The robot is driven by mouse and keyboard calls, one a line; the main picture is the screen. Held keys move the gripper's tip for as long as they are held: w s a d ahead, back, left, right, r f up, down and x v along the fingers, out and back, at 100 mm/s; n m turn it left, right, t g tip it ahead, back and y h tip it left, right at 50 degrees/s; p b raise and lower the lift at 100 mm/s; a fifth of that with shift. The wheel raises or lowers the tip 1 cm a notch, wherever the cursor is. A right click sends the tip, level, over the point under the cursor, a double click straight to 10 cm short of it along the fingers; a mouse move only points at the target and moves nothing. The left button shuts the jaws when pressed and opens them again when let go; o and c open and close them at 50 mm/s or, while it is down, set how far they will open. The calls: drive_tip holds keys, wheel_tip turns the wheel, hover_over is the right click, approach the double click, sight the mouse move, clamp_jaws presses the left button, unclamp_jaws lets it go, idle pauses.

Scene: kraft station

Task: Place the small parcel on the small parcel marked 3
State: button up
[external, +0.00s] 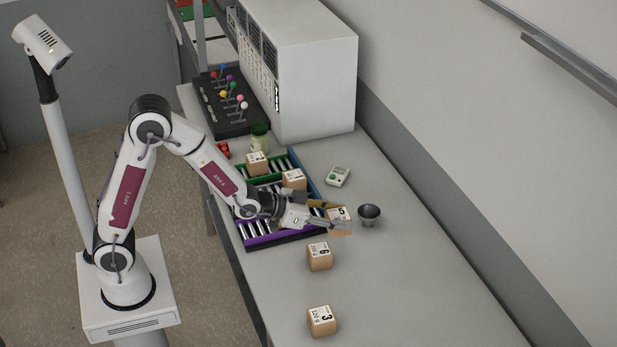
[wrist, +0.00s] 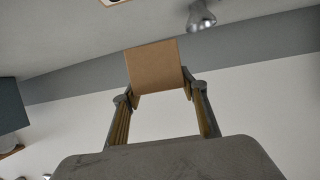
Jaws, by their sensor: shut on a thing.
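My gripper (external: 328,214) is shut on a small cardboard parcel (external: 341,214) with a white label that seems to read 5. In the wrist view, the plain brown side of this held parcel (wrist: 153,68) shows between my two fingertips (wrist: 159,90). The held parcel is beside the purple-fronted end of the roller tray; its height over the table is hard to tell. The small parcel marked 3 (external: 322,321) stands upright on the grey table near the bottom of the external view, well away from my gripper.
A parcel marked 6 (external: 319,257) stands between my gripper and the parcel marked 3. Two parcels (external: 257,163) (external: 293,180) sit on the roller tray (external: 262,240). A small white-green device (external: 338,176) lies behind. The table's lower right is clear.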

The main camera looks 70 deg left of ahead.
drive_tip(key=s+d+r, duration=0.3)
drive_tip(key=d, duration=0.6)
drive_tip(key=s+d+r, duration=0.2)
drive_tip(key=d, duration=0.7)
drive_tip(key=n+y, duration=0.1)
drive_tip(key=y, duration=0.1)
hover_over(322, 315)
drive_tip(key=shift+f, duration=0.1)
drive_tip(key=shift+f, duration=3)
drive_tip(key=shift+f, duration=0.1)
drive_tip(key=shift+f, duration=1.8)
drive_tip(key=shift+f, duration=0.15)
